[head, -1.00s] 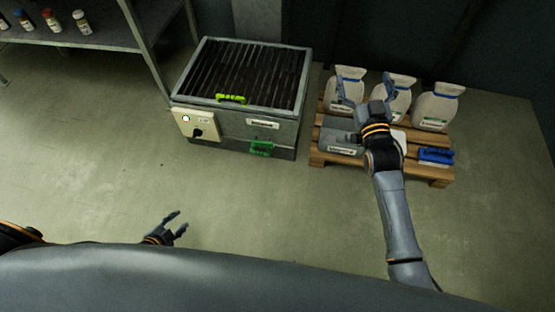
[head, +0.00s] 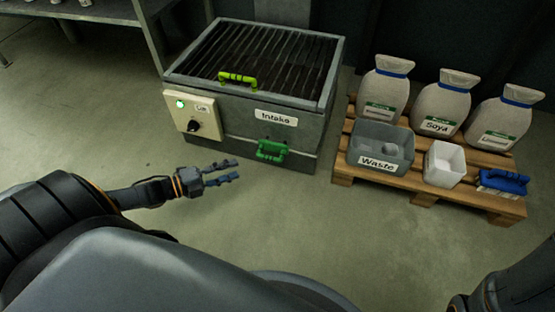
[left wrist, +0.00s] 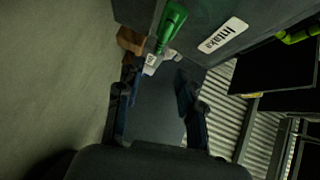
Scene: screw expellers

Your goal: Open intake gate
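The grey intake box (head: 240,135) stands at the upper middle in the head view, with a dark slatted grate (head: 262,60) on top. A yellow-green handle (head: 238,79) sits at the grate's front edge. A green handle (head: 271,151) is low on the front face, below the "Intake" label (head: 276,117). My left gripper (head: 230,173) is open and empty, to the left of the green handle and apart from it. The left wrist view shows its spread fingers (left wrist: 155,95) with the green handle (left wrist: 171,25) beyond. My right gripper is not visible; only part of my right arm shows at bottom right.
A control panel (head: 193,116) with a lit green light and dark knob is on the box's left front. A pallet (head: 425,187) at right holds sacks (head: 440,104), a grey "Waste" bin (head: 381,148), a white container (head: 444,164) and a blue brush (head: 503,181). The floor between is clear.

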